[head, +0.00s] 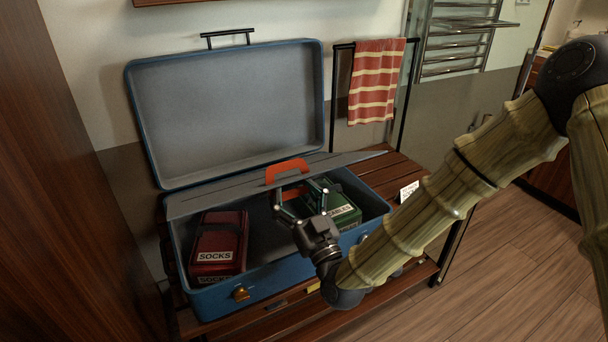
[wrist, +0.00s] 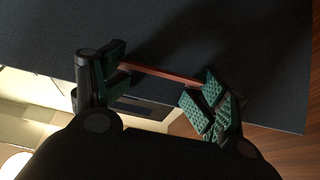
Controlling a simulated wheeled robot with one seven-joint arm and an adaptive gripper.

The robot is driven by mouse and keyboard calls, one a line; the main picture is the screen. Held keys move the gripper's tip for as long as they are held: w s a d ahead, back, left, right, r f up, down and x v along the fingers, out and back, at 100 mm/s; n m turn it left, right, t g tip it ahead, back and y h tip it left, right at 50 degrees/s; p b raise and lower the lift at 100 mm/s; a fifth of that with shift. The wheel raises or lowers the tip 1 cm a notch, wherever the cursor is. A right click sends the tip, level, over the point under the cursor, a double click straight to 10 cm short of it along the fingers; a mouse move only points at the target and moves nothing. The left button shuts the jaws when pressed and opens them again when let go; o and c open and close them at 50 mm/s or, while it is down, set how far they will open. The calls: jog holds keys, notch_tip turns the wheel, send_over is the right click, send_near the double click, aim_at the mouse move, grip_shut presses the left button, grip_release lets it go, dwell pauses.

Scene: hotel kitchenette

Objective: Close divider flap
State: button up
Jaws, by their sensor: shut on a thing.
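An open blue suitcase (head: 200,304) has its lid (head: 235,110) standing up at the back. The grey divider flap (head: 215,194) is partly raised over the rear of the base, tilted and apart from the front rim. An orange-red pull handle (head: 287,168) sits on the flap. My gripper (head: 302,190) is at this handle. In the wrist view the handle's thin reddish bar (wrist: 160,74) spans between my gripper's green-padded fingers (wrist: 163,82), which are shut on it. The dark flap surface (wrist: 210,35) fills most of that view.
Red sock packs (head: 218,240) lie in the left of the base and a green box (head: 343,212) in the right, partly behind my gripper. The suitcase stands on a slatted wooden rack (head: 385,172) with a striped towel (head: 376,82) behind. Floor is clear at right.

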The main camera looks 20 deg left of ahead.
jog(key=shift+s+d+f+b, duration=0.15)
jog(key=shift+f, duration=0.5)
jog(key=shift+s+d+f+b, duration=0.1)
jog(key=shift+d+f+b, duration=0.1)
jog(key=shift+f, duration=0.5)
jog(key=shift+s+d+f+b, duration=0.1)
jog(key=shift+s+f+b, duration=0.05)
jog(key=shift+f, duration=0.5)
jog(key=o, duration=1.4)
jog(key=shift+a, duration=0.1)
jog(key=shift+o, duration=0.2)
jog(key=v, duration=1.2)
